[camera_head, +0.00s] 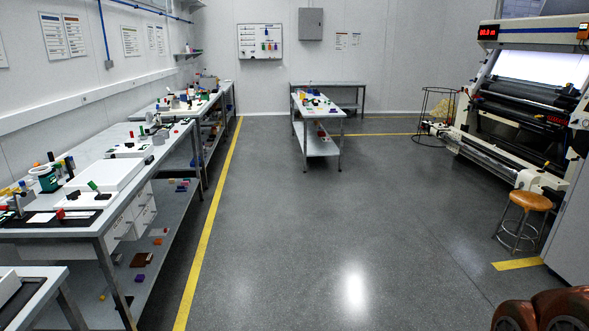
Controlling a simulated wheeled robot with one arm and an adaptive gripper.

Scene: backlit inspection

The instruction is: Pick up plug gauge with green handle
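Several small green items show, and I cannot tell for certain which is the plug gauge with the green handle. One small green upright piece (93,186) stands at the near end of the left bench, beside a white flat block and a small black piece. Another green piece (143,131) is further back on the same bench, near a white cylinder. Small green spots also show on the far middle table (335,111), too small to make out. My gripper is not in view.
The long left bench (75,231) is crowded, with drawers and a loaded lower shelf. Grey floor (330,230) is open in the middle, right of a yellow line. An orange stool (531,200) and a large roller machine (520,110) stand at right. Brown rounded shapes fill the bottom right corner.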

